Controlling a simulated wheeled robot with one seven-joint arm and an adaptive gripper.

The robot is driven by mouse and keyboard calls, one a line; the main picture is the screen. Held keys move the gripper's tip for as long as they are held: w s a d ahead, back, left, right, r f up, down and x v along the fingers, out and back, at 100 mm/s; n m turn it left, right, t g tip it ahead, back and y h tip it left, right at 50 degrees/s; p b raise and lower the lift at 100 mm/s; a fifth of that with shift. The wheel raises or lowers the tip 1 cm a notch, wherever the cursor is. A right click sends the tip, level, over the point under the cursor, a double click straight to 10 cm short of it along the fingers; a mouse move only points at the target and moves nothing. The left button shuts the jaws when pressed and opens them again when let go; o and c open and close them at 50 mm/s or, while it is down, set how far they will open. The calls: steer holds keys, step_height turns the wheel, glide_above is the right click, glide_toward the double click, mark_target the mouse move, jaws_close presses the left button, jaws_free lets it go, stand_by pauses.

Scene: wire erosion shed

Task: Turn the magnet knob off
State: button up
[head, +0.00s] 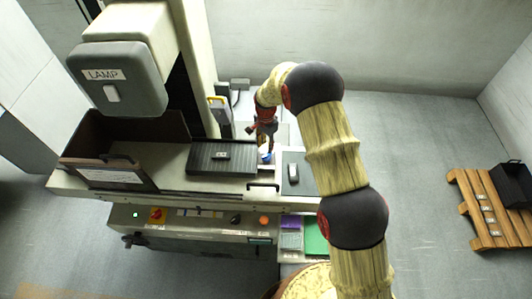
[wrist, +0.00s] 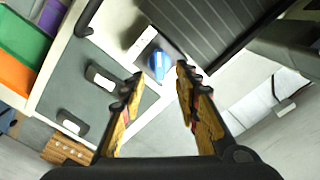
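In the wrist view my gripper (wrist: 160,76) is open, fingers apart and empty. The knob appears just beyond and between the fingertips. I cannot tell its distance or any contact.
A grey mat (head: 293,187) with small items lies right of the plate. The grey lamp head (head: 118,85) hangs at upper left. A wooden pallet (head: 480,215) stands right; floor between is clear.

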mark_target(266, 155)
steer(key=shift+f+p, duration=0.6)
steer(key=shift+f, duration=2.85)
steer(key=shift+s, duration=0.1)
steer(key=shift+c, duration=0.5)
jaws_close()
